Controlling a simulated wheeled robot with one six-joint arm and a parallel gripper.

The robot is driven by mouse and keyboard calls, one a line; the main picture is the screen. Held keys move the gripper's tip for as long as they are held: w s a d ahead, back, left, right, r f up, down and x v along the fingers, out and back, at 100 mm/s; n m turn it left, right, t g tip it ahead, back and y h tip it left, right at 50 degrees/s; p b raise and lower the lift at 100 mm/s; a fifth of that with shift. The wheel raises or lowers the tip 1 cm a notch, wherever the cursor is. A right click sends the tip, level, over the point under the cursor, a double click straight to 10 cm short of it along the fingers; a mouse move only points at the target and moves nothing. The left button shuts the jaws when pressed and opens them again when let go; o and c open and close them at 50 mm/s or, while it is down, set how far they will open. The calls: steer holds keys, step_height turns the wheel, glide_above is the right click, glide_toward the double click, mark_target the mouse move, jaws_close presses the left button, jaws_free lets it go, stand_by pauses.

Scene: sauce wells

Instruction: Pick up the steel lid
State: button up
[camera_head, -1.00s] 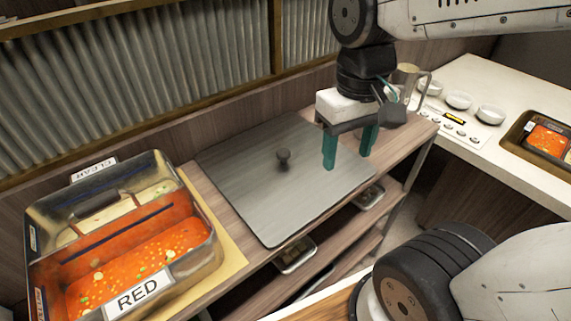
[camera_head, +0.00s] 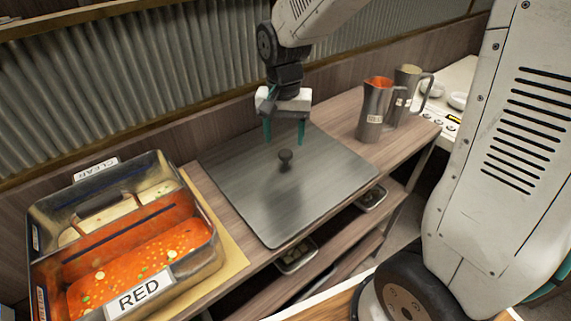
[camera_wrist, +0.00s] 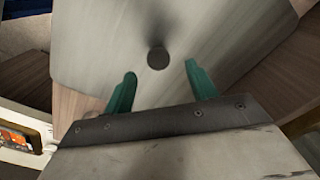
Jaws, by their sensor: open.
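The steel lid (camera_head: 265,205) is a flat grey square plate lying on the wooden counter, with a small dark round knob (camera_head: 285,158) at its middle. My gripper (camera_head: 285,142) has two teal fingers, hangs above the lid close to the knob, and is open and empty. In the wrist view the lid (camera_wrist: 110,50) fills much of the picture. The knob (camera_wrist: 158,57) shows there between and beyond the open fingertips (camera_wrist: 160,70), apart from both.
Two steel pitchers (camera_head: 371,115) (camera_head: 403,100) stand at the counter's right. A corrugated wall (camera_head: 150,80) rises behind. Small trays sit on the shelf below.

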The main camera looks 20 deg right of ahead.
mark_target(286, 152)
steer(key=f, duration=0.4)
steer(key=shift+d+f, duration=0.2)
steer(key=shift+f, duration=0.15)
steer(key=c, duration=1.1)
steer(key=shift+c, duration=0.2)
steer(key=shift+r, duration=0.15)
